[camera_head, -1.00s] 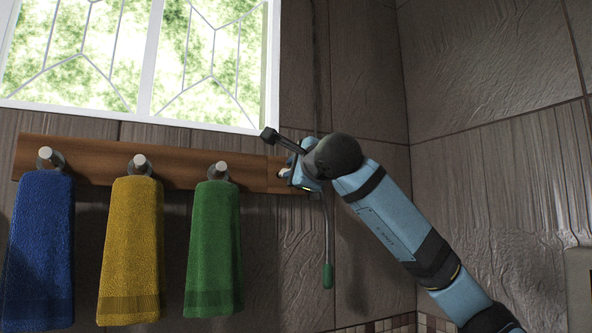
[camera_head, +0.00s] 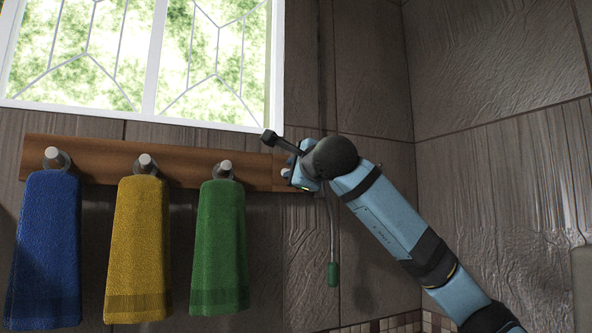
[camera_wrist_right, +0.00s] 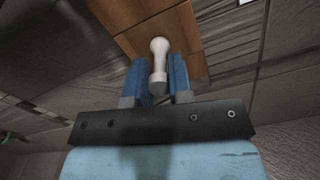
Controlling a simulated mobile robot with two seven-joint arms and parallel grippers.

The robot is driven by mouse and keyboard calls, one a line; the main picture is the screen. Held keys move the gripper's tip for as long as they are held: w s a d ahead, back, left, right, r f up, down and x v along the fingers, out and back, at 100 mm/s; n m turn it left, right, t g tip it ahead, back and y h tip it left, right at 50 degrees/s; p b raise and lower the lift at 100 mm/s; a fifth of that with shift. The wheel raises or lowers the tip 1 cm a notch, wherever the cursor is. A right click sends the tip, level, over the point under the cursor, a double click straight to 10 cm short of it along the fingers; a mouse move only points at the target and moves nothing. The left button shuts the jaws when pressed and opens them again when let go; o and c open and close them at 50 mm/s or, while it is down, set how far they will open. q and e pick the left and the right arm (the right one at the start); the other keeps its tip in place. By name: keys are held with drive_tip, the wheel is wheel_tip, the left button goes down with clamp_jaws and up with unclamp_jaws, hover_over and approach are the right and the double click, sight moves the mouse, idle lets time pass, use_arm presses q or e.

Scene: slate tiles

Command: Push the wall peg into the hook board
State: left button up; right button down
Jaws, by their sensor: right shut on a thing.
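The wooden hook board (camera_head: 110,155) runs along the tiled wall below the window. Its right end also shows in the right wrist view (camera_wrist_right: 141,15). My right gripper (camera_head: 289,176) is at the board's right end. In the wrist view its blue fingers (camera_wrist_right: 160,66) are shut on the pale wall peg (camera_wrist_right: 159,46), one on each side. The peg's far end meets or nearly meets the board face; its seat is hidden, so depth cannot be told. In the head view the gripper mostly hides the peg. My left gripper is not in view.
Three pegs on the board carry a blue towel (camera_head: 46,245), a yellow towel (camera_head: 138,245) and a green towel (camera_head: 219,245). A thin rod or cord with a green handle (camera_head: 333,274) hangs just below my right gripper. The window (camera_head: 145,60) is above.

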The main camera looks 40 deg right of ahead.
drive_tip(key=shift+w, duration=0.15)
drive_tip(key=c, duration=0.9)
unclamp_jaws()
drive_tip(key=shift+c, duration=0.2)
drive_tip(key=shift+s+a+f, duration=0.1)
drive_tip(key=shift+s, duration=0.45)
drive_tip(key=b+v, duration=0.3)
drive_tip(key=v, duration=0.9)
drive_tip(key=shift+s, duration=0.4)
drive_tip(key=shift+a, duration=0.1)
